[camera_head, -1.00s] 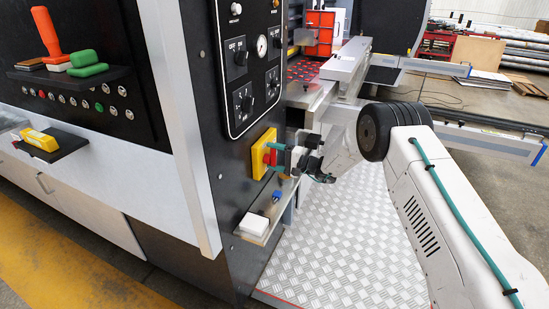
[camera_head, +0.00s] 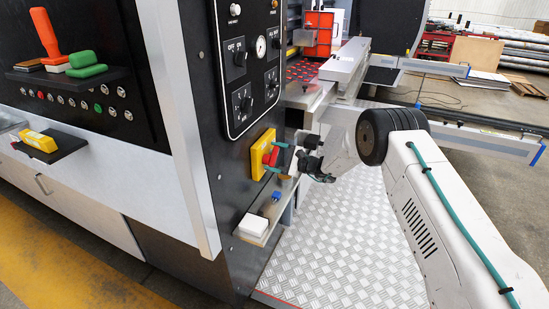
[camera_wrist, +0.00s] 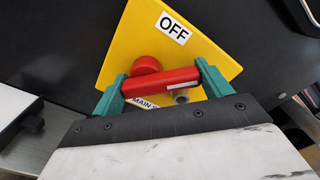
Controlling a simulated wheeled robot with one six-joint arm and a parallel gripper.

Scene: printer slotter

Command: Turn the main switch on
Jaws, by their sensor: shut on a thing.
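The main switch is a red handle (camera_wrist: 160,82) on a yellow plate (camera_wrist: 150,35), on the machine's dark side panel. It also shows in the head view, with the red handle (camera_head: 270,156) and yellow plate (camera_head: 260,160). An "OFF" label is on the plate above the handle in the wrist view, and a partly hidden "MAIN S…" label is below. My gripper (camera_head: 276,156) is at the switch. Its two teal fingers are shut on the handle, one at each end. The plate looks tilted relative to my gripper in the wrist view.
A control panel with knobs and a gauge (camera_head: 261,47) is above the switch. A small metal shelf (camera_head: 268,218) below holds a white block (camera_head: 253,225) and a blue item (camera_head: 276,197). A checkered metal floor plate (camera_head: 335,225) lies below my arm.

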